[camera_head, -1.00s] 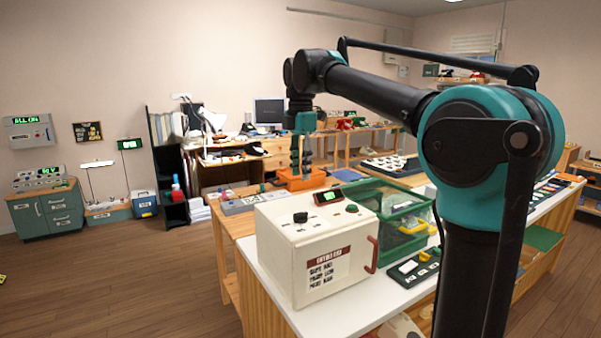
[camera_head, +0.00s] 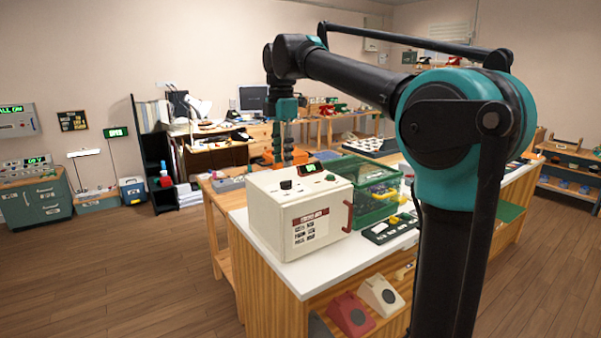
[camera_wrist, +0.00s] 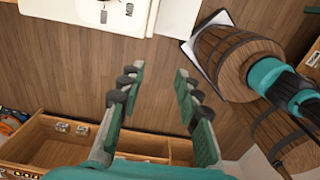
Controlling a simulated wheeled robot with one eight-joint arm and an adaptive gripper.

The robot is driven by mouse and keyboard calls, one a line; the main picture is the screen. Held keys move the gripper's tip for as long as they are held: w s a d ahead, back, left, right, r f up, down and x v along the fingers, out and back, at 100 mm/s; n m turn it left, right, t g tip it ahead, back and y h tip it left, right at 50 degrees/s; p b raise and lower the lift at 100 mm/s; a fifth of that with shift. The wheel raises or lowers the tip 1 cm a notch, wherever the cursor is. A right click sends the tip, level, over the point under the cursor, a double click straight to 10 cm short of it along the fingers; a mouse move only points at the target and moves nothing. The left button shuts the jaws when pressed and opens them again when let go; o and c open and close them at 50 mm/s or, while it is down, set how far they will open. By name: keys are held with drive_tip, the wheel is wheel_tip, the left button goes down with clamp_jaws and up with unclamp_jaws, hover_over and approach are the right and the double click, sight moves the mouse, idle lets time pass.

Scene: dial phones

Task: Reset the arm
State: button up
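My arm (camera_head: 350,80) reaches up and forward across the head view, with its forearm toward the back left and the wrist pointing down. My gripper (camera_head: 283,150) hangs beyond the white-topped bench in that view. In the wrist view my gripper (camera_wrist: 157,88) has its two green fingers with dark pads spread wide apart. Nothing is between them but the wooden floor seen below.
A cream box (camera_head: 298,212) and a green crate (camera_head: 365,190) stand on the white-topped bench (camera_head: 335,258). Red and cream phones (camera_head: 350,315) sit on its lower shelf. The wrist view shows a wooden tray (camera_wrist: 60,142) and a barrel-like wooden container (camera_wrist: 235,65). Open floor lies left.

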drive_tip(key=s+d+f+m+t, duration=0.1)
drive_tip(key=s+d+f+m, duration=0.1)
drive_tip(key=d+f+m, duration=0.6)
drive_tip(key=s+d+f+m+t, duration=0.15)
drive_tip(key=d+f+m, duration=0.3)
drive_tip(key=f, duration=0.65)
drive_tip(key=s+d+f+m+t, duration=0.1)
drive_tip(key=s+d+f+m, duration=0.4)
drive_tip(key=s+f, duration=0.3)
drive_tip(key=s+d+f+m, duration=0.6)
drive_tip(key=s+f, duration=0.3)
drive_tip(key=f, duration=0.2)
drive_tip(key=shift+d+f+m+t, duration=0.25)
drive_tip(key=shift+m+t, duration=0.1)
drive_tip(key=shift+m, duration=0.4)
